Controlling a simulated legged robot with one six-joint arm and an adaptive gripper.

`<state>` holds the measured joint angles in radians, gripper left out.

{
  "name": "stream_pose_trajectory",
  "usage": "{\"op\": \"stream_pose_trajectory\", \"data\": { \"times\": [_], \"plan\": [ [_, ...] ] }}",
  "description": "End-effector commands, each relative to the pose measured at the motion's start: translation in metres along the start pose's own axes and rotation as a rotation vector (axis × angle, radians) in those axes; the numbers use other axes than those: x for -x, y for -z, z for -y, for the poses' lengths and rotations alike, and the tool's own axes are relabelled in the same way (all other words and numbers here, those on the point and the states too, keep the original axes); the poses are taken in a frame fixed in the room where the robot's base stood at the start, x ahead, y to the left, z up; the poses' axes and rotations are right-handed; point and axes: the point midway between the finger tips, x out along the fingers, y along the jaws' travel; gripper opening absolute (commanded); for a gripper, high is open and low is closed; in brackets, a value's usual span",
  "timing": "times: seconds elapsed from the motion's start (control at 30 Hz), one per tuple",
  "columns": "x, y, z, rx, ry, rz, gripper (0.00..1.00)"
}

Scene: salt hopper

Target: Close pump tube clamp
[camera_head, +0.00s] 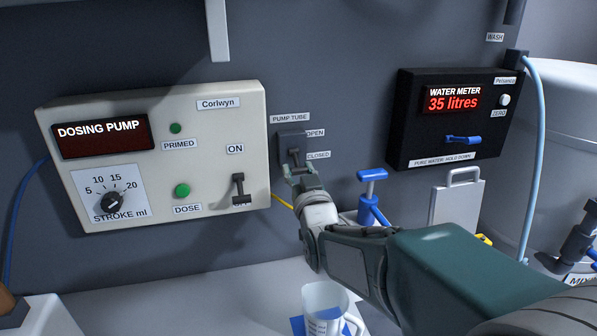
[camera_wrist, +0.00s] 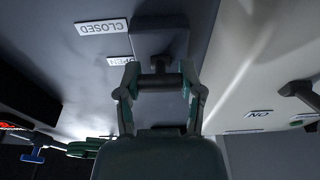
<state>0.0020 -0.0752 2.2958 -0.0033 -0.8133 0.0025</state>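The pump tube clamp (camera_head: 291,136) is a grey block on the dark wall, under a PUMP TUBE label. An OPEN label (camera_head: 315,133) is beside its upper part and a CLOSED label (camera_head: 318,155) lower down. Its dark lever (camera_head: 294,156) sticks out from the block; I cannot tell its exact setting. My gripper (camera_head: 299,171) is at the lever. The wrist view is upside down; there my gripper (camera_wrist: 159,75) has one fingertip at each end of the lever's crossbar (camera_wrist: 159,83) and appears shut on it. The contact faces are partly hidden.
The dosing pump box (camera_head: 160,150) with its ON switch (camera_head: 239,188) is close on the left. The water meter (camera_head: 448,118) with a blue lever is on the right. A blue valve (camera_head: 371,195) stands below, near my arm. A jug (camera_head: 326,306) is on the bench.

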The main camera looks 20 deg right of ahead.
Motion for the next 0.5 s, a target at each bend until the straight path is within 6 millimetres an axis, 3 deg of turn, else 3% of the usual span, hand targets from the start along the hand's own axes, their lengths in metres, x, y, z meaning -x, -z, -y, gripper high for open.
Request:
{"op": "stream_pose_trajectory", "data": {
  "times": [0.07, 0.5],
  "plan": [
    [-0.0001, 0.0001, 0.0002, 0.0, 0.001, 0.0, 0.83],
    [0.0038, -0.0003, 0.0, 0.0, 0.0, 0.002, 0.83]
  ]
}}
